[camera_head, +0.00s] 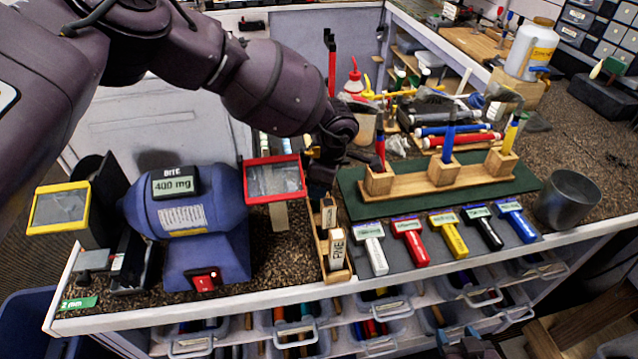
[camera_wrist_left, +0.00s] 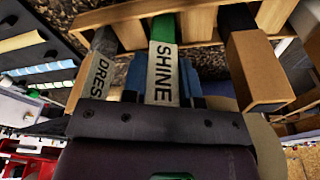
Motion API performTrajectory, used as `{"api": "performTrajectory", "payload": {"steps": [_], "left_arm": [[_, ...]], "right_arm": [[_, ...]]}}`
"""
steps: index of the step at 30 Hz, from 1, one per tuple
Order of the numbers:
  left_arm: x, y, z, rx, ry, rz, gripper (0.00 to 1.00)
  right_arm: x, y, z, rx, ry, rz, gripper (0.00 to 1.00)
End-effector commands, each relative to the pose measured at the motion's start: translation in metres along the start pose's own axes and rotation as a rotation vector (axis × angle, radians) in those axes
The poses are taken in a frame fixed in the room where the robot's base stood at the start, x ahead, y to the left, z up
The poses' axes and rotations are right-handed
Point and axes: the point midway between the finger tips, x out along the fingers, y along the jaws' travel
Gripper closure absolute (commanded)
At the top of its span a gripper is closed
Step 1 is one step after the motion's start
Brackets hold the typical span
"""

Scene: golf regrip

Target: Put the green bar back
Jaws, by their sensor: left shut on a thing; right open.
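The green bar (camera_wrist_left: 162,72), with a pale face marked SHINE and a green end, lies between the blue fingers of my left gripper (camera_wrist_left: 163,85), which is shut on it. Its green end reaches among the wooden slats of the rack (camera_wrist_left: 195,24); I cannot tell whether it is seated. A bar marked DRESS (camera_wrist_left: 100,72) is beside it on the left. In the head view my left gripper (camera_head: 324,170) is at the rack's far end, above the narrow wooden rack (camera_head: 322,255), and hides the green bar. My right gripper (camera_head: 468,344) is open and empty at the bottom edge.
The blue grinder (camera_head: 190,210) with its red-framed shield (camera_head: 275,178) stands close left of the rack. A green mat (camera_head: 350,195) with a wooden stand (camera_head: 410,187) lies on the right. Several coloured tools (camera_head: 452,235) lie in front. A grey cup (camera_head: 568,200) stands farther right.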

Motion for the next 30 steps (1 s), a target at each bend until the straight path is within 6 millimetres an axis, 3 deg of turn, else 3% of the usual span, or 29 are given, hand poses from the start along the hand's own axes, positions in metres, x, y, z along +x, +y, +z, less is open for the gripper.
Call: {"api": "performTrajectory", "payload": {"steps": [6, 7, 12, 23, 30], "left_arm": [[0.001, 0.000, 0.000, 0.000, 0.000, 0.000, 1.00], [0.002, 0.000, 0.000, 0.000, 0.000, 0.000, 0.71], [0.001, 0.000, 0.000, 0.000, 0.001, 0.000, 0.47], [-0.004, 0.000, 0.000, 0.000, 0.000, 0.001, 0.47], [-0.039, 0.001, 0.000, 0.001, -0.001, 0.003, 0.47]], "right_arm": [[-0.003, 0.000, 0.008, 0.002, -0.014, 0.002, 0.47], [-0.004, 0.000, 0.009, 0.002, -0.015, 0.002, 0.47], [-0.004, 0.001, 0.009, 0.001, -0.016, 0.002, 0.47], [-0.002, 0.001, 0.003, -0.003, -0.006, 0.000, 0.47], [0.002, 0.000, 0.003, -0.004, 0.000, -0.001, 0.47]]}}
